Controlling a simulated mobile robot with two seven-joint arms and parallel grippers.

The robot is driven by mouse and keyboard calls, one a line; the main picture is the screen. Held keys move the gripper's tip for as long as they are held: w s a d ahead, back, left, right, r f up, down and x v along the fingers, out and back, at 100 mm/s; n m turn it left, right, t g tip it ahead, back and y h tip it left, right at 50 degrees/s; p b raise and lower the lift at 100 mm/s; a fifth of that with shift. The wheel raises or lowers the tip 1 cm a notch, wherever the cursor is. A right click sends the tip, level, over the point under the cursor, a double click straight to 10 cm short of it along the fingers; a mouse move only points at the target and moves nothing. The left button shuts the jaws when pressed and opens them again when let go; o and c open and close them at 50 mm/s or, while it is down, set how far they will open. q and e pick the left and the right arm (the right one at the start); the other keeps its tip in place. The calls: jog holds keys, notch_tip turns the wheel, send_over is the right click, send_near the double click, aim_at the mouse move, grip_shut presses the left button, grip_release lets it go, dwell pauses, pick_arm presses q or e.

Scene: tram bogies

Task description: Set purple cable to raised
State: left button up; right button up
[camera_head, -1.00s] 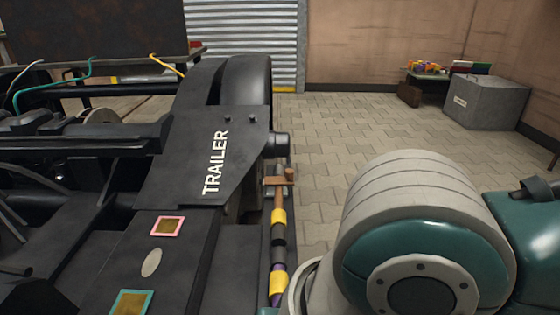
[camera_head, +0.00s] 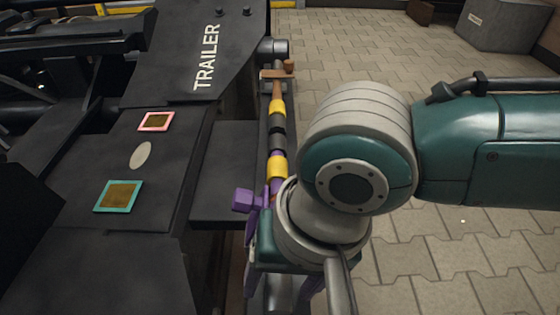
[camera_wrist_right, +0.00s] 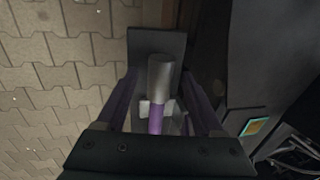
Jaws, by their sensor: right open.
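The purple cable (camera_wrist_right: 156,121) shows in the right wrist view as a short purple length with a grey cylindrical end (camera_wrist_right: 160,75). It lies between the fingers of my right gripper (camera_wrist_right: 158,108), which is open around it. In the head view the right gripper (camera_head: 283,287) points down beside the dark frame, its purple fingers partly hidden by my own wrist. A purple block (camera_head: 243,200) sits just left of the wrist; I cannot tell what it belongs to. My left gripper is not in view.
The bogie frame marked TRAILER (camera_head: 207,60) fills the left. Paved floor (camera_head: 450,250) is clear on the right. A grey box (camera_head: 505,25) stands far back.

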grip_shut()
dwell(0.6)
dwell(0.8)
